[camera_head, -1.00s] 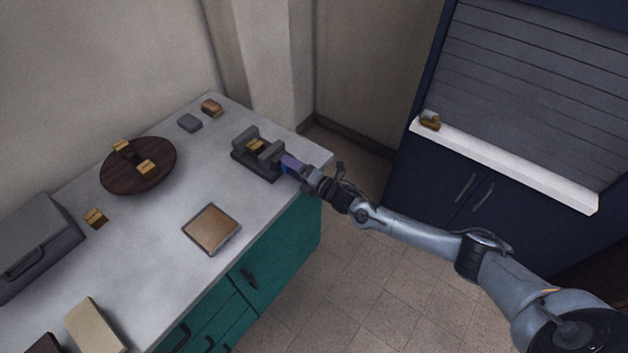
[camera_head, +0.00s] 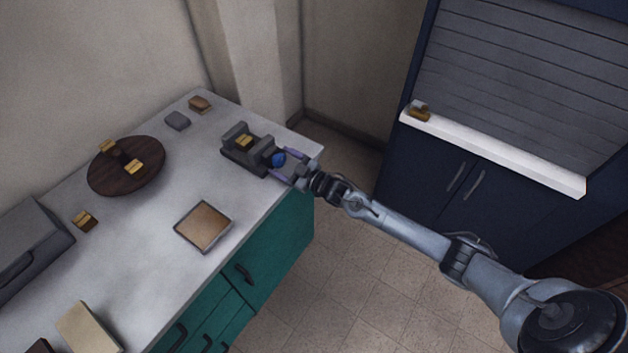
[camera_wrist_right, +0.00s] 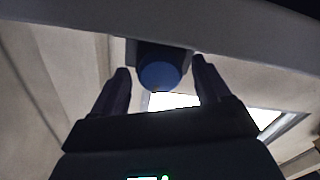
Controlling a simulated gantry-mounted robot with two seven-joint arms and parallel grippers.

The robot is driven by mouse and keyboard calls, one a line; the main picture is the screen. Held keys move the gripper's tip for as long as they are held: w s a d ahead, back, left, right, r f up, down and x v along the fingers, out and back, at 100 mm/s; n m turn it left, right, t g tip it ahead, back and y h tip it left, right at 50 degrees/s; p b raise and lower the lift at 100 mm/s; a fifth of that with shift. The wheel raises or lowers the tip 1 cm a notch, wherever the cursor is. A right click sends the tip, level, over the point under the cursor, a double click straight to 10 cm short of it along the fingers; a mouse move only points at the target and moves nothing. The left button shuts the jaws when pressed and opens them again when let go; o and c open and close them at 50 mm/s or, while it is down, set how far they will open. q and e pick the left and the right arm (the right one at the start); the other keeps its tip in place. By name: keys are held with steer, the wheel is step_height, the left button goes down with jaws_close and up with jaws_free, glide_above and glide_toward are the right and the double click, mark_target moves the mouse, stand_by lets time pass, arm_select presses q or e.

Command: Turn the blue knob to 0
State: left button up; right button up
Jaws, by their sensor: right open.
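The blue knob (camera_head: 278,159) sits on the right end of a dark grey device (camera_head: 237,158) on the counter. My right gripper (camera_head: 287,162) is open at the knob, with one finger on either side of it. In the right wrist view the knob (camera_wrist_right: 160,76) shows as a round blue face between the two spread fingers (camera_wrist_right: 162,88), with a gap on each side. No pointer or number scale can be made out on the knob. My left gripper is not in view.
On the grey counter (camera_head: 150,215) are a round dark wooden board (camera_head: 105,180) with small brass-coloured pieces, a square tan tray (camera_head: 203,227), small blocks and a grey case (camera_head: 35,240). A dark blue cabinet with a white ledge (camera_head: 500,155) stands at the right.

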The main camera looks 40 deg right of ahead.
steer(key=m, duration=0.3)
steer(key=s+d+n+p, duration=0.2)
steer(key=s+n+p, duration=0.4)
steer(key=s+n, duration=0.4)
steer(key=n, duration=0.6)
steer(key=shift+s+d, duration=0.3)
steer(key=shift+s, duration=0.1)
stand_by(0.4)
